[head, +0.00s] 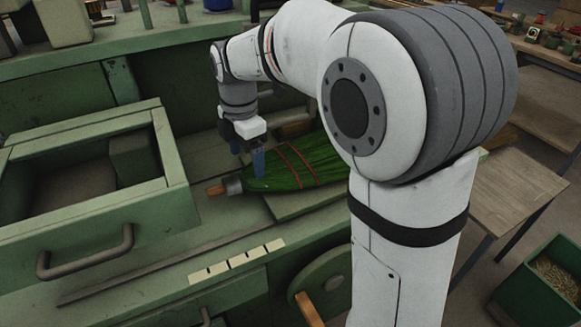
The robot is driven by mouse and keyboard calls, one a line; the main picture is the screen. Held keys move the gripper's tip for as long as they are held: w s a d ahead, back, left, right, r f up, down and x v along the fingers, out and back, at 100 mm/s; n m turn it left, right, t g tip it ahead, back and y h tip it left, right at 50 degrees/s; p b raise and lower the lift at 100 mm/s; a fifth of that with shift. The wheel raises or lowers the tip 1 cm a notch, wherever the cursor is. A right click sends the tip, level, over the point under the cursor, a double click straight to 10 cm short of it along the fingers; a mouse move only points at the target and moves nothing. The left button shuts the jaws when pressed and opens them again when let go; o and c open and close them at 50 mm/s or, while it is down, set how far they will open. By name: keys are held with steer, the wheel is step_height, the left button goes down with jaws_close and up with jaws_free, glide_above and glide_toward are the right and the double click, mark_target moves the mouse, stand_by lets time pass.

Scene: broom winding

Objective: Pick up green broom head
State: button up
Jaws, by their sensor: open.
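The green broom head (312,163) lies on the green workbench, with red bands across its bristles. A metal collar and a short wooden stub (217,189) stick out at its left end. My arm hides its right part. My gripper (248,167) points down over the collar end of the broom head, its bluish fingers at the bristles beside the collar. It is open. I cannot tell whether the fingers touch the broom head or straddle it.
An open green drawer (152,221) with a dark handle stands left of the broom head. A wooden table (505,190) and a green bin (545,283) are at the right. A curved green part with a wooden handle (308,309) is at the front. Bare bench lies in front of the broom head.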

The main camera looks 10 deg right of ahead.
mark_target(247, 174)
step_height(247, 174, down, 6)
steer(key=shift+s+a+f, duration=0.15)
steer(key=shift+c, duration=0.2)
steer(key=c, duration=1.3)
